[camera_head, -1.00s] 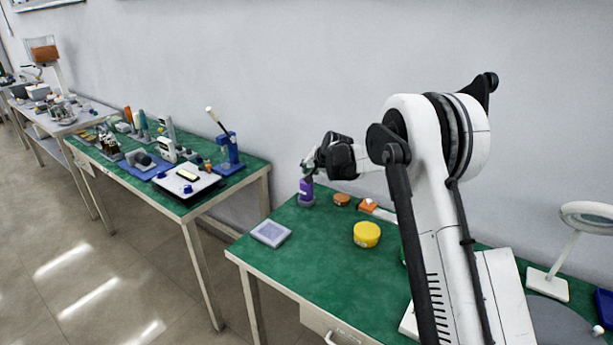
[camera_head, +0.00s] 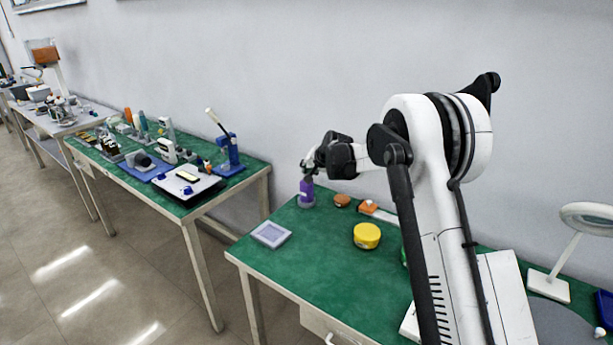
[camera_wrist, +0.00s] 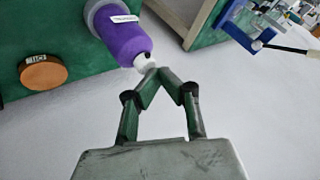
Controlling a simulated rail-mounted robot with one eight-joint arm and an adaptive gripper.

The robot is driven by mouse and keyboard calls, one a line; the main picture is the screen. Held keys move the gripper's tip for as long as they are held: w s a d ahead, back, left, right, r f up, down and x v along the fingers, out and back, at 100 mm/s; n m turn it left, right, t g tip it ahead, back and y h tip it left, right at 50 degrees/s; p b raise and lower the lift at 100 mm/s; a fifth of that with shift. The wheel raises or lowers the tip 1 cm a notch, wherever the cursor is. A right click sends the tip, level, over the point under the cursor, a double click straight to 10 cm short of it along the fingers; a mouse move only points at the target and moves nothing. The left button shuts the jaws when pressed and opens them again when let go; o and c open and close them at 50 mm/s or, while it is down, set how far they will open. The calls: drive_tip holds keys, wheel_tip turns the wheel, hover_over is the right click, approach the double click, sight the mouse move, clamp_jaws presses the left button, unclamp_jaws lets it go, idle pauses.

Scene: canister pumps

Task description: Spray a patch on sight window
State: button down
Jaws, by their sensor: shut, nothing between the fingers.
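A purple canister (camera_head: 306,192) with a white nozzle stands in a grey round holder at the far left corner of the near green table. In the wrist view the purple canister (camera_wrist: 122,38) has a white label and its white tip lies right by my fingertips. My gripper (camera_wrist: 157,73) is shut with nothing between its fingers. In the head view my gripper (camera_head: 308,172) is just above the canister's top. I cannot tell whether the fingertips touch the nozzle. A flat pale pane in a grey frame (camera_head: 271,234), possibly the sight window, lies near the table's left edge.
A brown disc (camera_head: 342,200), an orange block (camera_head: 368,206) and a yellow round tin (camera_head: 367,236) stand right of the canister. A white lamp (camera_head: 549,284) is at the right. The table's front middle is clear. A second green table (camera_head: 205,205) with equipment stands left, beyond a gap.

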drive_tip(key=shift+r+p, duration=0.95)
drive_tip(key=shift+r, duration=2.05)
